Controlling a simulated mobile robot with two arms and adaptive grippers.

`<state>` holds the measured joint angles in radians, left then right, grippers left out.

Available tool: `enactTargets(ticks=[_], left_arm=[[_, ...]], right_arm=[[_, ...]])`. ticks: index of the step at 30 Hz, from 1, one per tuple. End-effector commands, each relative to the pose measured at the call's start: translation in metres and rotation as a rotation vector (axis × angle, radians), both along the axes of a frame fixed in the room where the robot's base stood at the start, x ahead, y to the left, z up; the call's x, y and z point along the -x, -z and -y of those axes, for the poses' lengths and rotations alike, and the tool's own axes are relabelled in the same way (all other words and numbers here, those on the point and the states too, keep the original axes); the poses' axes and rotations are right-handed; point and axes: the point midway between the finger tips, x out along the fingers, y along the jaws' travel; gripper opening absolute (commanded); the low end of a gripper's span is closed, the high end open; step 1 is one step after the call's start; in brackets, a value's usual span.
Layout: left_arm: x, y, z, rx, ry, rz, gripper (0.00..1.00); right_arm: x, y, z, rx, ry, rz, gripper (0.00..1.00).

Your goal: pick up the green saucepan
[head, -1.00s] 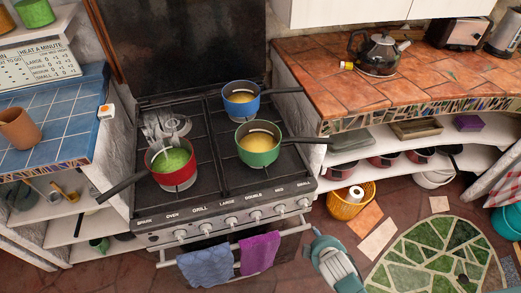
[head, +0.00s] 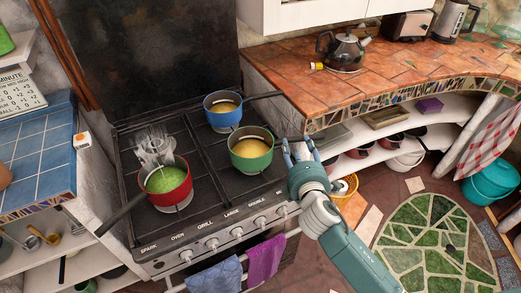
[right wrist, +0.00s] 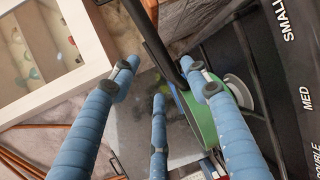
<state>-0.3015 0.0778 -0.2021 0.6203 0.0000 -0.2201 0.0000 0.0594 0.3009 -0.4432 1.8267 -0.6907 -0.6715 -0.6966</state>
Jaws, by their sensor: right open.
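The green saucepan (head: 251,157) stands upright on the front right part of the stove, with yellow contents inside. My right gripper is open beside the pan's right side, at the handle. In the right wrist view, the open blue fingers (right wrist: 158,68) have the dark handle (right wrist: 152,38) running across the gap between their tips. Part of the green pan wall (right wrist: 203,122) shows there behind a finger. I cannot tell whether the fingers touch the handle. My left gripper is not in view.
A red saucepan (head: 167,182) with green contents stands to the left, and a blue saucepan (head: 222,110) stands behind. The tiled counter edge (head: 330,122) is close behind my right gripper. Towels (head: 265,258) hang at the stove front. A kettle (head: 342,50) sits on the counter.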

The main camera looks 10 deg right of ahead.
Motion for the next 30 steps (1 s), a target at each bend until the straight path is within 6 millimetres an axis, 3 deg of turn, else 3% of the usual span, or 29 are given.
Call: enactTargets(ticks=[16,25,30], left_arm=[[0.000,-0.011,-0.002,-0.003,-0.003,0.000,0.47],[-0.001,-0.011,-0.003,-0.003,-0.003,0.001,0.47],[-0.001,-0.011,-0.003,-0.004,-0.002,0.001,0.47]], right_arm=[[-0.058,0.014,0.006,-0.004,0.001,-0.002,0.46],[-0.063,0.017,0.007,-0.005,0.001,-0.003,0.46],[-0.063,0.017,0.007,-0.005,0.001,-0.003,0.14]])
